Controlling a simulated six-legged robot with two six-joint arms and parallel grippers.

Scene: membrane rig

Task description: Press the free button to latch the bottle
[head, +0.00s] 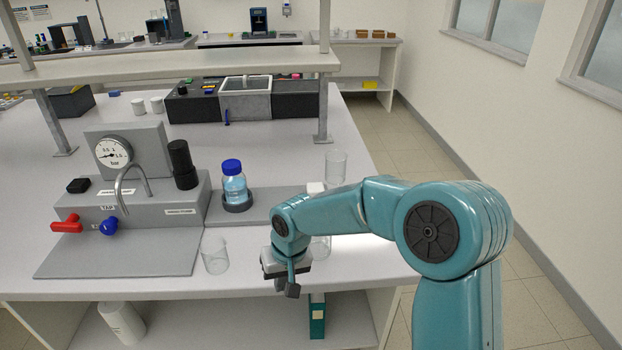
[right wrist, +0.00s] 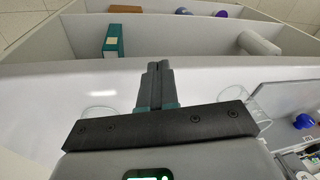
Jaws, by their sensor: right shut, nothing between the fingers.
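The bottle (head: 234,182), clear with blue liquid and a blue cap, stands upright in a dark round holder (head: 237,203) on a grey plate right of the membrane rig (head: 130,212). I cannot tell whether it is latched. No part is clearly recognisable as the free button; a small white block (head: 316,187) shows behind my arm, partly hidden. My right gripper (head: 290,287) is shut and empty, pointing down at the bench's front edge, right of and nearer than the bottle. Its closed fingers also show in the right wrist view (right wrist: 156,82). My left gripper is out of view.
One glass beaker (head: 215,255) stands left of my right gripper, another (head: 336,166) behind my arm. The rig has a gauge (head: 113,152), red tap handle (head: 67,224), blue knob (head: 109,227) and black cylinder (head: 182,164). A raised shelf (head: 170,70) crosses the bench.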

